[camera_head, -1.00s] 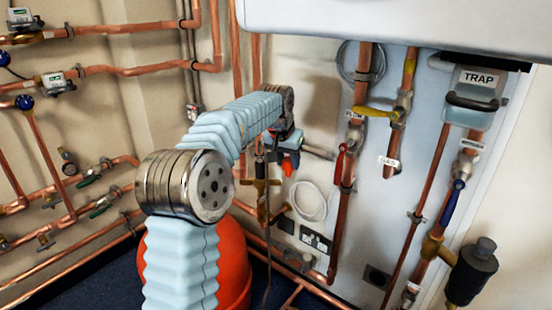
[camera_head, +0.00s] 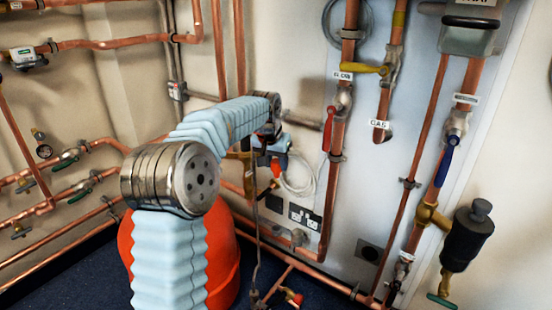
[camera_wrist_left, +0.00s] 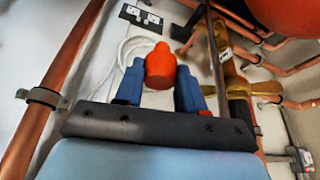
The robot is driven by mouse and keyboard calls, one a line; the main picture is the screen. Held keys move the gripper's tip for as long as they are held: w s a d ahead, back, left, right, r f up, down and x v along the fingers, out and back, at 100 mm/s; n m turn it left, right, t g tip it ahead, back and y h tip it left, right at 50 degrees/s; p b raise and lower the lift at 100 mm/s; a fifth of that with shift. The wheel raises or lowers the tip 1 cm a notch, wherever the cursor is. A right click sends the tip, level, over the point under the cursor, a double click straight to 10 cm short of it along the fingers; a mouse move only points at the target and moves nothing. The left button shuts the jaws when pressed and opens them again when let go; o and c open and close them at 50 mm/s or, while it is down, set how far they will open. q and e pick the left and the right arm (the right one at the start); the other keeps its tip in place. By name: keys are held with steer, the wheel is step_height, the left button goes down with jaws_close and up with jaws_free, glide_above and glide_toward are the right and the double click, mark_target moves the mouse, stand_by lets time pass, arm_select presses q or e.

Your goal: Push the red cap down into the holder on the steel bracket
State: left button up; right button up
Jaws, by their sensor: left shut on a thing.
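My left gripper (camera_head: 277,160) is at the end of the pale blue arm, in front of the wall pipes. In the left wrist view its two blue fingers (camera_wrist_left: 160,80) are shut on the red cap (camera_wrist_left: 160,64), which sticks out past the fingertips. In the head view the red cap (camera_head: 276,170) shows as a small orange-red patch below the gripper. I cannot clearly make out the steel bracket or its holder in either view. My right gripper is not in view.
A red valve handle (camera_head: 328,128) and copper pipe stand just right of the gripper. A large orange-red vessel (camera_head: 222,262) stands on the floor below the arm. Brass fittings (camera_wrist_left: 238,88) lie close right of the fingers. Sockets (camera_head: 304,216) sit on the wall.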

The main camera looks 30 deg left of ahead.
arm_select(q)
step_height(320, 180, down, 19)
steer(key=b, duration=1.2)
steer(key=shift+f, duration=0.15)
steer(key=shift+f, duration=0.15)
steer(key=shift+s+f+b, duration=0.1)
steer(key=shift+f+b, duration=1.05)
steer(key=shift+f, duration=0.1)
steer(key=shift+f, duration=0.75)
stand_by(0.4)
